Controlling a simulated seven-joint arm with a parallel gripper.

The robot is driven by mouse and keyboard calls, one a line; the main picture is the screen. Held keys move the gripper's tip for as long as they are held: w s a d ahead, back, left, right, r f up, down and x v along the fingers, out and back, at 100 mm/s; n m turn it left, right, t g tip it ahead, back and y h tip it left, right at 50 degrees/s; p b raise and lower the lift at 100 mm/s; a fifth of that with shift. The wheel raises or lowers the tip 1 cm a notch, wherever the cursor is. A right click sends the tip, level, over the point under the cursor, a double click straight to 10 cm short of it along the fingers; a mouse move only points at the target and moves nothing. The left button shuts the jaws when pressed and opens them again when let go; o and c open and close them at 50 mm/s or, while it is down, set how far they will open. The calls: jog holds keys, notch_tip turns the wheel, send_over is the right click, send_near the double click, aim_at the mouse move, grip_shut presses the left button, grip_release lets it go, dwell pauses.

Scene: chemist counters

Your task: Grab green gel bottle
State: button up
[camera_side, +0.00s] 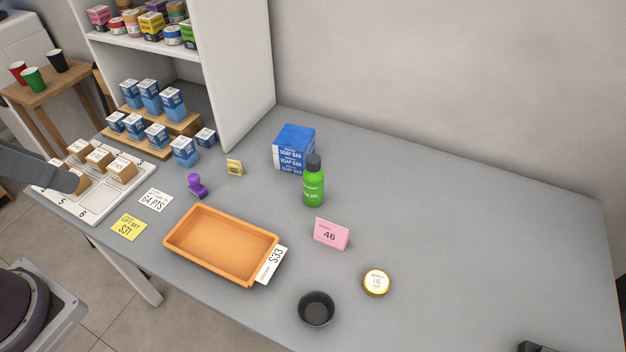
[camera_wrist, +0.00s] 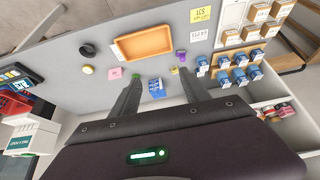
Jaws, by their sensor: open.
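The green gel bottle (camera_side: 313,188) stands upright on the grey counter in the side view, with a dark cap. It is just in front of the blue soap bar box (camera_side: 294,147). In the wrist view my gripper (camera_wrist: 159,74) is open, with nothing between its fingers touching them that I can make out. A small bit of green (camera_wrist: 136,75), likely the bottle, shows at the left fingertip, mostly hidden by that finger. The blue box (camera_wrist: 157,88) appears between the fingers, beyond them.
A pink price card (camera_side: 331,234) stands right of the bottle's front. An orange tray (camera_side: 220,245), black cup (camera_side: 316,309), round tin (camera_side: 376,283) and purple stamp (camera_side: 197,186) are on the counter. Shelves (camera_side: 240,80) rise at left. The counter's right side is mostly clear.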

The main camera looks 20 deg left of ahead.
notch_tip(320, 180, up, 6)
jog(key=w+d+m+t+y, duration=0.15)
jog(key=w+t, duration=0.25)
jog(key=w, duration=1.5)
jog(key=m+t+h, duration=0.2)
jog(key=m+h, duration=0.2)
jog(key=h, duration=0.4)
send_over(307, 165)
jog(key=s, duration=0.2)
notch_tip(307, 165, down, 2)
jog(key=f, duration=1.7)
jog(key=a+f, duration=0.1)
jog(key=f, duration=0.8)
jog(key=shift+f, duration=0.15)
jog(key=x, duration=0.6)
jog(key=shift+w+f, duration=0.2)
jog(key=shift+w+d+f, duration=0.1)
jog(key=shift+w+d, duration=0.1)
jog(key=shift+w, duration=0.05)
grip_shut()
